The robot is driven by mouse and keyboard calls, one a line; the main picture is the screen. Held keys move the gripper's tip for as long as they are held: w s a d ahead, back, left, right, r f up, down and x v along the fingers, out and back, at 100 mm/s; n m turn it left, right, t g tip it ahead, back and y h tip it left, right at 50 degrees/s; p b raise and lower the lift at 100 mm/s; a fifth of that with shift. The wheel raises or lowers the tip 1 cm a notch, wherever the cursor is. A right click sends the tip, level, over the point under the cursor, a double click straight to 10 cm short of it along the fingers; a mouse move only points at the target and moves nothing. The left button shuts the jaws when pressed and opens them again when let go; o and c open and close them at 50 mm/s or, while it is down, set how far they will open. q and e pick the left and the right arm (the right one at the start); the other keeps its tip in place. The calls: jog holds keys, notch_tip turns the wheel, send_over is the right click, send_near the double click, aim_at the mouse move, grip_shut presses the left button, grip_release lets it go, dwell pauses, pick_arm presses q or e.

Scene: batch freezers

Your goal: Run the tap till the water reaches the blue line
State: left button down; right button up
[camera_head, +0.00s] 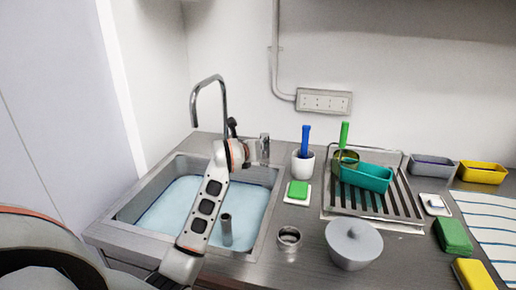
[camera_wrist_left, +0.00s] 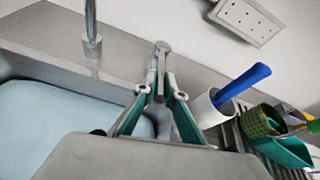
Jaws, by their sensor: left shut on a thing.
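The sink (camera_head: 128,212) holds pale blue water (camera_head: 172,205), with a grey upright pipe (camera_head: 226,232) standing in it. A curved metal tap (camera_head: 223,100) rises behind the sink; its base also shows in the left wrist view (camera_wrist_left: 92,45). I see no clear stream from the spout. I cannot make out the blue line for certain. My left arm reaches across the sink. My left gripper (camera_wrist_left: 160,92), with teal inner fingers, is shut on a grey metal tap handle (camera_wrist_left: 162,48), which also shows in the head view (camera_head: 264,148). My right gripper is out of view.
Right of the sink stand a white cup (camera_head: 303,168) with a blue-handled tool, a green sponge (camera_head: 298,190), a metal cup (camera_head: 289,240) and a lidded grey pot (camera_head: 354,246). A drying rack (camera_head: 385,212) holds a teal container (camera_head: 367,177). A socket panel (camera_head: 324,102) is on the wall.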

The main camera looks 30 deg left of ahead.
pick_arm(q)
jog(key=shift+a, duration=0.1)
dwell(0.3)
jog(key=c, duration=2.1)
grip_release()
jog(key=shift+f, duration=0.1)
jog(key=v, duration=1.2)
